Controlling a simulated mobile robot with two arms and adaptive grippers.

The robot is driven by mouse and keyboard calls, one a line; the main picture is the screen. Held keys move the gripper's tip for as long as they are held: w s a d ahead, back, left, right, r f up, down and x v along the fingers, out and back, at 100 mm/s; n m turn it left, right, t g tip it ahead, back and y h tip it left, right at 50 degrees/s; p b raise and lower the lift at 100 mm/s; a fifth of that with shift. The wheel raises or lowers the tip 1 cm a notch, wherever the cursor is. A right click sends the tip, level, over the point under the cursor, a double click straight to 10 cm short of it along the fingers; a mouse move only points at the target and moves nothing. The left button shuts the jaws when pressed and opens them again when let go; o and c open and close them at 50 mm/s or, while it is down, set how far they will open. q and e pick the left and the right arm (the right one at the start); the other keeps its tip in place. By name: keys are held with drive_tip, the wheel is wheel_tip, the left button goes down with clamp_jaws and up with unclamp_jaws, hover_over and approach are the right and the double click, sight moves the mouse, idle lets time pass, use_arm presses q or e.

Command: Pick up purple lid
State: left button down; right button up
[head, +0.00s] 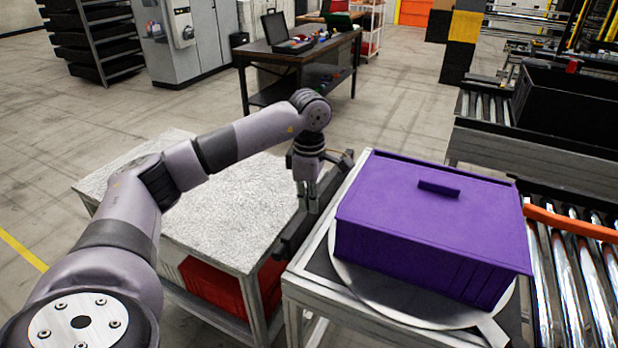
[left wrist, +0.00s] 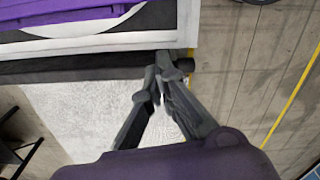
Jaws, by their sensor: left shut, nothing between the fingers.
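The purple lid (head: 400,205) lies flat on a purple box (head: 415,262), with a small dark purple handle (head: 439,188) on its top. Part of the purple box or its lid also shows at the upper left in the left wrist view (left wrist: 75,35). My left gripper (head: 309,208) points down, left of the box and apart from the lid. Its fingertips are together and empty, as the left wrist view (left wrist: 168,70) also shows. My right gripper is not in view.
The box stands on a round plate (head: 385,300) on a metal-framed stand. A pale speckled table (head: 225,215) with a red bin (head: 215,287) below is at left. Roller conveyors (head: 572,280) and a black crate (head: 570,105) are at right. A dark bar lies between table and stand.

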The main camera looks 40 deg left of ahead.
use_arm(q)
drive_tip(key=d, duration=0.1)
drive_tip(key=w+d+p, duration=0.1)
drive_tip(key=d, duration=0.1)
drive_tip(key=shift+w+d+r, duration=0.15)
drive_tip(key=shift+w+d, duration=0.15)
drive_tip(key=shift+w, duration=0.1)
drive_tip(key=shift+w+d, duration=0.25)
drive_tip(key=shift+d, duration=0.25)
drive_tip(key=shift+w+d, duration=0.25)
drive_tip(key=shift+d, duration=0.25)
drive_tip(key=shift+s+a, duration=0.1)
